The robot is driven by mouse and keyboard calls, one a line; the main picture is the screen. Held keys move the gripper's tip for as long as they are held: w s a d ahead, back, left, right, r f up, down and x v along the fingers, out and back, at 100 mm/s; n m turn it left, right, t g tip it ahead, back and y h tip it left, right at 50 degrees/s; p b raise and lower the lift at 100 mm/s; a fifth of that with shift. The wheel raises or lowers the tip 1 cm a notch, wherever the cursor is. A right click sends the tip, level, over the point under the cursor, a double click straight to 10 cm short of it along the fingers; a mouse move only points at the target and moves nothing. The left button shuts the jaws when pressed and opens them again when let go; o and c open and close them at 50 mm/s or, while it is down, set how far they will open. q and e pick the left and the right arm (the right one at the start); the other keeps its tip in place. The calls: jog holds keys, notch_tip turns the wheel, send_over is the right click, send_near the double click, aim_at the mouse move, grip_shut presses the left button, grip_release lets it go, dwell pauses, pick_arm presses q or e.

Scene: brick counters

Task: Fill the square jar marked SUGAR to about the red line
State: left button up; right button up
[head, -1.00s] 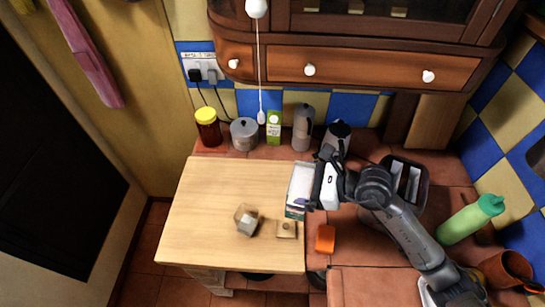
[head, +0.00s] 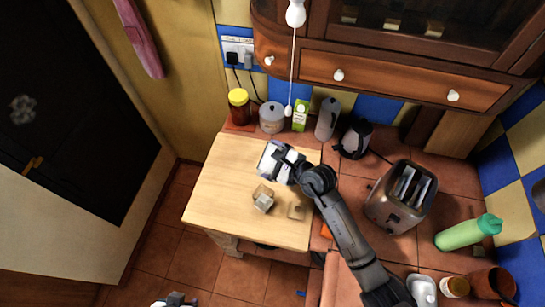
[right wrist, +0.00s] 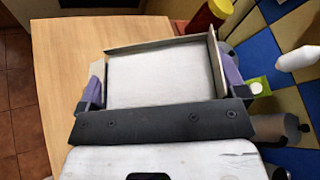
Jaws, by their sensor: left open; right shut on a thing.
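A small square jar (head: 263,199) stands on the wooden board. It looks clear with something pale inside; its marking and red line are too small to read. A flat wooden piece with a knob, likely its lid (head: 296,211), lies to its right. My right gripper (head: 290,166) is shut on an open-topped box, held over the back of the board, behind the jar. In the right wrist view the box (right wrist: 165,75) has white contents, and purple-padded fingers (right wrist: 163,90) clasp its sides. My left gripper (head: 175,300) is open at the bottom edge, mostly out of view.
The board (head: 215,195) is clear on its left. Behind it stand a yellow-lidded jar (head: 239,107), a grey pot (head: 272,117), a green carton (head: 300,115) and a grey canister (head: 327,119). A kettle (head: 355,138), toaster (head: 402,195) and green bottle (head: 468,233) are to the right.

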jog(key=shift+s+a+f+n+t+b, duration=0.1)
jog(key=shift+f+n+t+b, duration=0.35)
jog(key=shift+f+b, duration=0.6)
jog(key=shift+s+f+n+t+b, duration=0.1)
jog(key=shift+f+n+t+b, duration=0.3)
jog(key=shift+b, duration=1.05)
jog(key=shift+s+a+f+n+t+h+b, duration=0.15)
jog(key=shift+f+n+t+b, duration=0.1)
jog(key=shift+f+n+b, duration=0.3)
jog(key=shift+s+f+n+t+h+b, duration=0.1)
jog(key=shift+f+n+t+h+b, duration=0.15)
jog(key=shift+n+b, duration=0.4)
